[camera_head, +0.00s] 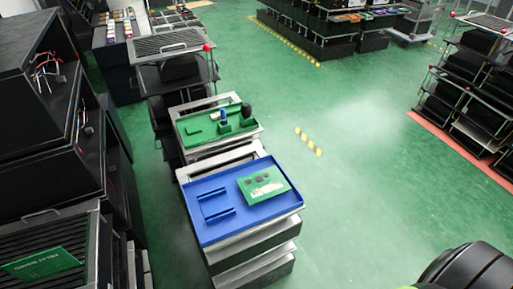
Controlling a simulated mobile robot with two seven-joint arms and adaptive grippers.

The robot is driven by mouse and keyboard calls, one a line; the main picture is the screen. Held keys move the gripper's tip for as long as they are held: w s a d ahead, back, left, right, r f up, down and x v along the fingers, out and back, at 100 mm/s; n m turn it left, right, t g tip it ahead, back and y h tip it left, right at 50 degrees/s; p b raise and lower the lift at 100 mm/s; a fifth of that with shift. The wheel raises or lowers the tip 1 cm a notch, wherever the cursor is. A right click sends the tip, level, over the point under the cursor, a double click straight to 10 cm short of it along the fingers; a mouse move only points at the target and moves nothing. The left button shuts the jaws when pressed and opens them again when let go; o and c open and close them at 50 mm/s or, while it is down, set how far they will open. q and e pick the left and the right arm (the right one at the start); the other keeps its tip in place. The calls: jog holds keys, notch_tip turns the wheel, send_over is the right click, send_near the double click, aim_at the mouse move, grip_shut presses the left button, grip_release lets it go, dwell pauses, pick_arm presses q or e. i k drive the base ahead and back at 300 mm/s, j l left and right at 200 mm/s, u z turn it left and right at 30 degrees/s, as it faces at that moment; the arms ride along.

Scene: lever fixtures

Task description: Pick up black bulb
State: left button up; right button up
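A small dark rounded thing (246,110), which looks like the black bulb, stands upright at the right side of a green tray (190,143). A blue upright piece (223,117) with a white part beside it stands to its left in the same tray. Small green blocks or holders sit under and around these pieces; how the dark piece is seated is too small to tell. Neither of my grippers is in view.
A blue tray (262,211) with a green board (264,185) sits on a nearer cart. Black cabinets (40,120) fill the left side. Shelves (470,95) stand at the right. The green floor (370,170) between is clear. A dark rounded body shows at the bottom right.

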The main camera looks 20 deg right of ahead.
aim_at(246, 109)
jog(key=l+z, duration=0.25)
jog(key=i+l+z, duration=0.25)
jog(key=l, duration=0.15)
jog(key=l+z, duration=0.25)
jog(key=i+l+z, duration=0.35)
jog(key=l, duration=0.25)
jog(key=i+l+z, duration=0.75)
jog(key=i+l, duration=0.15)
jog(key=i+u, duration=0.3)
jog(key=u, duration=0.15)
jog(key=i+u, duration=0.35)
jog(key=u, duration=0.15)
jog(key=i+l+u, duration=0.15)
jog(key=i+u, duration=0.15)
jog(key=u, duration=0.15)
jog(key=i+l+u, duration=0.25)
jog(key=u, duration=0.2)
jog(key=i+l+u, duration=0.1)
jog(key=u, duration=0.4)
jog(key=i+l+u, duration=0.2)
jog(key=u, duration=0.3)
jog(key=i+l+u, duration=0.2)
jog(key=u, duration=0.3)
jog(key=i+l+u, duration=0.1)
jog(key=l+u, duration=0.25)
jog(key=u, duration=0.15)
